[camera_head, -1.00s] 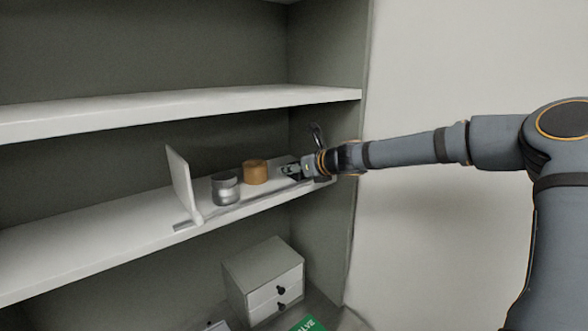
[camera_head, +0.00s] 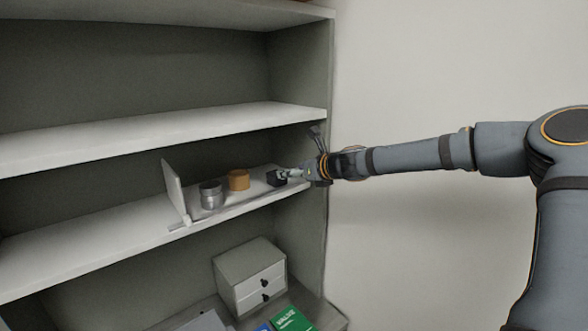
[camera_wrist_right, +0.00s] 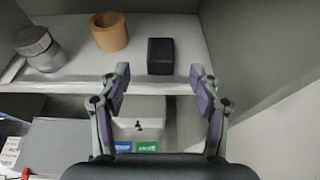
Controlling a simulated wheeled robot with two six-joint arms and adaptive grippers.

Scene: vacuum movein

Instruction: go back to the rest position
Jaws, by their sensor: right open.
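My right gripper (camera_head: 294,173) reaches in from the right at the right end of the middle shelf (camera_head: 100,237). In the right wrist view the gripper (camera_wrist_right: 159,78) has its fingers spread wide with nothing between them. A small black block (camera_head: 276,178) stands on the shelf just beyond the fingertips; it also shows in the right wrist view (camera_wrist_right: 160,56). An orange-brown cylinder (camera_head: 238,180) and a silver metal jar (camera_head: 211,194) stand in a row to its left. My left gripper is not in view.
A white upright divider (camera_head: 174,190) stands left of the jar. The upper shelf (camera_head: 150,132) runs above, and the cabinet side wall (camera_head: 302,75) is close to the gripper. A small drawer box (camera_head: 250,277) and a green box (camera_head: 292,319) are below. Free room lies right of the cabinet.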

